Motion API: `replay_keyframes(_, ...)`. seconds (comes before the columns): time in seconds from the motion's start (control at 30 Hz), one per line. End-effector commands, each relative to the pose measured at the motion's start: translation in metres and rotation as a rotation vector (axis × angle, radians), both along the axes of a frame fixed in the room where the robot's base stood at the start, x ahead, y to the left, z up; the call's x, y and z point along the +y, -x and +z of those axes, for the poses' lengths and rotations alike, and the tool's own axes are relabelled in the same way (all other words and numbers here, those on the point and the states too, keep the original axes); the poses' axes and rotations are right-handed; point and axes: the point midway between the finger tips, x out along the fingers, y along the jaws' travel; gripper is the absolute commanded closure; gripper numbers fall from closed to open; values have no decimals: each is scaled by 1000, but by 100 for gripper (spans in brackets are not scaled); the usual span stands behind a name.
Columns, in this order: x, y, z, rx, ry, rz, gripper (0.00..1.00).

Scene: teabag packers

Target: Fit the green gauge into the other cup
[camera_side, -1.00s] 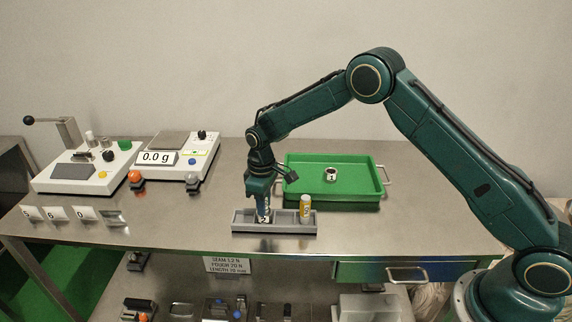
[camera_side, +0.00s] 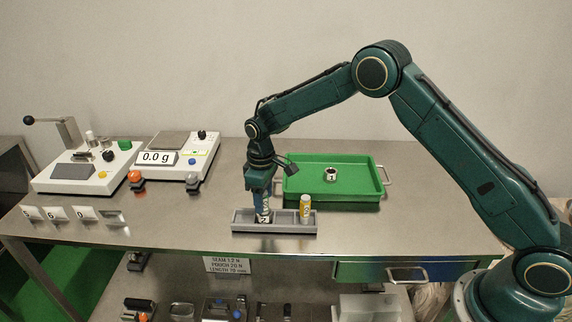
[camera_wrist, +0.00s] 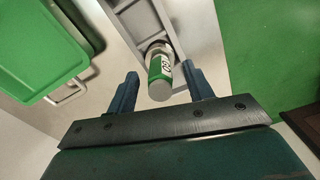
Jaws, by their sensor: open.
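The green gauge (camera_wrist: 160,70) has a white label and a pale end; in the wrist view it stands in a dark-rimmed cup (camera_wrist: 158,46). My gripper (camera_wrist: 161,82) is open, one finger on each side of the gauge, with gaps visible. In the side view my gripper (camera_side: 263,200) points down over the cup marked 2 (camera_side: 263,219), which sits in the left part of the grey rack (camera_side: 244,228). My fingers hide the green gauge there. The other cup, marked 1 (camera_side: 331,174), stands in the green tray (camera_side: 360,199) and looks empty.
A yellow gauge (camera_side: 305,209) stands in the rack's right part, close to my gripper. A scale (camera_side: 177,160) reading 0.0 g and a white lever device (camera_side: 85,170) stand at the left. The tray has raised walls.

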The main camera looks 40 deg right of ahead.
Motion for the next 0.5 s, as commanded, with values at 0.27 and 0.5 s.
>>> replay_keyframes(0.27, 0, -1, 47, -5, -1, 0, 48)
replay_keyframes(0.5, 0, -1, 86, -4, 0, 0, 48)
